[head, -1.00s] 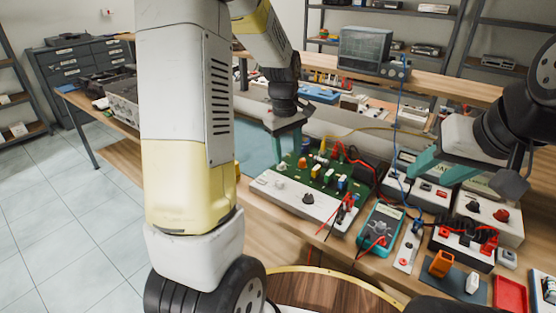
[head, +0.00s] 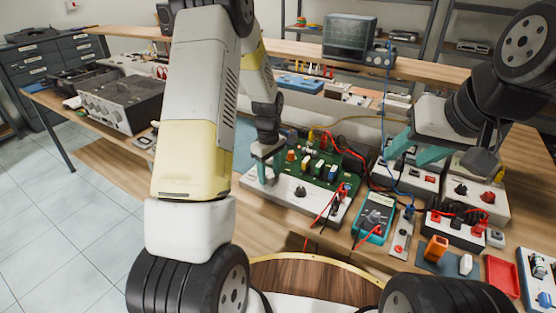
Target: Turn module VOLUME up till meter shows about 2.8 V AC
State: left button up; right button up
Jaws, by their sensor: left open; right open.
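The module (head: 318,205) is a white-fronted panel with a green circuit board (head: 292,176) behind, set with coloured parts. A black knob (head: 300,192) sits on its front; any VOLUME lettering is too small to read. The meter (head: 374,217) is a teal handheld multimeter right of the module, with red and black leads; its reading is not legible. My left gripper (head: 268,176) is open, fingers pointing down at the module's left end, left of the black knob. Contact there cannot be told. My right gripper (head: 416,150) is open and empty above the boxes at right.
A silver hi-fi unit (head: 122,103) stands at the left of the bench. A white box with red and black knobs (head: 480,192), a black terminal block (head: 458,228), an orange part (head: 435,248) and a red tray (head: 502,276) crowd the right. Loose leads cross between module and boxes.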

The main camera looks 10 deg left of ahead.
pick_arm(q)
grip_shut()
jog(key=shift+m, duration=0.4)
jog(key=m, duration=0.3)
jog(key=shift+w+m, duration=0.1)
jog(key=shift+m, duration=0.3)
jog(key=m, duration=0.5)
jog(key=shift+d+m, duration=0.15)
jog(key=shift+m, duration=0.15)
jog(key=m, duration=0.9)
jog(key=shift+d, duration=0.1)
jog(key=shift+m, duration=0.4)
